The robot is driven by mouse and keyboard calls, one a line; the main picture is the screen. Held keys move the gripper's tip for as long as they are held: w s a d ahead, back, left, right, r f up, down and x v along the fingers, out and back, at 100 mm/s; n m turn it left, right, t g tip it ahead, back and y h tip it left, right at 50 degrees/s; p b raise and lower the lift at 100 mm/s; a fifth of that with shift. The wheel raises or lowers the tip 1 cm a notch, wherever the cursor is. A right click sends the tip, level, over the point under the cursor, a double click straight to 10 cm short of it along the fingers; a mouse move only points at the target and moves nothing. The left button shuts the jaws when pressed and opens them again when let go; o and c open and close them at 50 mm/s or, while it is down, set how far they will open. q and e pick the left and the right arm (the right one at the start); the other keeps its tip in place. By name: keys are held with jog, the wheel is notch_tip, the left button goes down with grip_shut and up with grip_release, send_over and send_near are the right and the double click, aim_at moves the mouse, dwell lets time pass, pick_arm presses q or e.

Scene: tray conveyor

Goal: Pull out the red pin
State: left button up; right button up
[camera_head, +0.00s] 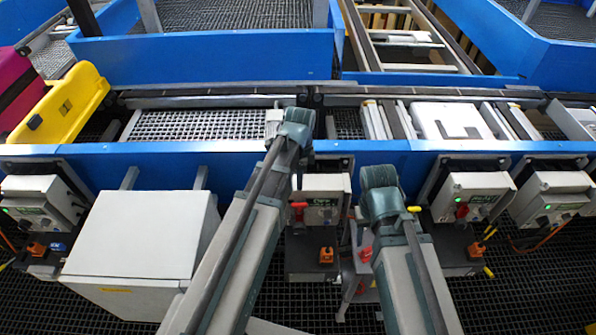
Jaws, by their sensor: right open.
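Several small red parts show. A red handle (299,206) is on the front of the middle control box (322,205), just beside my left arm. A similar red handle (461,210) is on the control box (480,190) to the right. Another red part (366,254) is low down beside my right arm. I cannot tell which is the pin. My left gripper (274,118) is over the conveyor's near edge, its fingers too small to read. My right gripper (359,214) is open in front of the blue rail, mostly hidden by its wrist, with nothing seen in it.
A blue rail (230,165) runs along the conveyor. A large white cabinet (135,240) stands at the lower left. A yellow bin (72,105) is at the far left. A white tray (450,121) lies on the belt at right. Dark grating (530,285) is open at the lower right.

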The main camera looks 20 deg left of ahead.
aim_at(299, 204)
pick_arm(q)
jog(key=shift+f, duration=0.15)
notch_tip(299, 204, down, 14)
jog(key=b, duration=1.3)
jog(key=shift+r+b, duration=0.2)
jog(key=shift+b, duration=0.2)
grip_shut()
jog(key=shift+r+p, duration=0.5)
jog(key=shift+r+p, duration=2.4)
jog(key=shift+p, duration=0.05)
